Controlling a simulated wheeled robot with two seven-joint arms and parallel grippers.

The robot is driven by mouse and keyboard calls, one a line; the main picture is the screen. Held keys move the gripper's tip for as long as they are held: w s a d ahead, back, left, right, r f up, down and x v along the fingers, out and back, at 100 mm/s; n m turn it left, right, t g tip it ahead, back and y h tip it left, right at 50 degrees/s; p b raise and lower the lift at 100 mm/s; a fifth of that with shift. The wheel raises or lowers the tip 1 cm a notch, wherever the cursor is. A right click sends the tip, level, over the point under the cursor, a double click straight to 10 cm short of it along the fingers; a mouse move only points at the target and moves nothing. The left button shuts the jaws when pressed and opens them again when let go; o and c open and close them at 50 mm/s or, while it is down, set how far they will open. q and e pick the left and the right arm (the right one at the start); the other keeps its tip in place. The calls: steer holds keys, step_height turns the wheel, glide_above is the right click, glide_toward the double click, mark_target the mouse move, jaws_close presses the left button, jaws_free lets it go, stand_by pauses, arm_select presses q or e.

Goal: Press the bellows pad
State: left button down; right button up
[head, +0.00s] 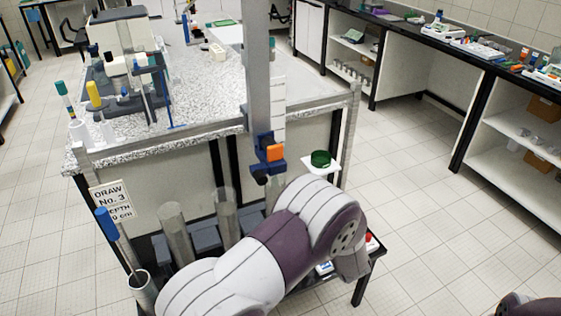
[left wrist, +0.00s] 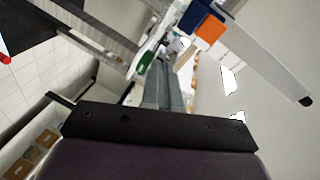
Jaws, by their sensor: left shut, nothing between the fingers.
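I cannot tell for sure which thing is the bellows pad. A small red piece (head: 371,238) shows just right of my left arm's wrist, low on the dark-framed stand. A red piece (left wrist: 5,58) also shows at the left edge of the left wrist view. My left gripper (left wrist: 166,66) is shut and empty in the left wrist view, with its grey fingers together. A green round piece (left wrist: 147,60) appears near its tips; contact cannot be judged. In the head view, my arm hides the fingers. My right gripper is out of view.
A column with a blue and orange clamp (head: 268,152) stands behind my left arm. A green-topped cup on a white shelf (head: 323,167) is beside it. Clear tubes (head: 175,232) stand left of it. A speckled bench (head: 200,100) lies behind. The right floor is open.

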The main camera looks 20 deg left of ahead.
mark_target(276, 154)
arm_select(q)
steer(key=a+r+y, duration=0.1)
steer(key=s+r+m+y, duration=0.1)
steer(key=r, duration=0.1)
steer(key=a+r+m+y, duration=0.1)
steer(key=shift+s+a+r+y, duration=0.25)
steer(key=shift+a+r+y, duration=0.05)
steer(key=shift+r+y, duration=0.1)
steer(key=x, duration=0.4)
steer(key=p+x, duration=0.1)
steer(key=x, duration=0.9)
steer(key=shift+f+p, duration=0.3)
steer(key=shift+p, duration=0.05)
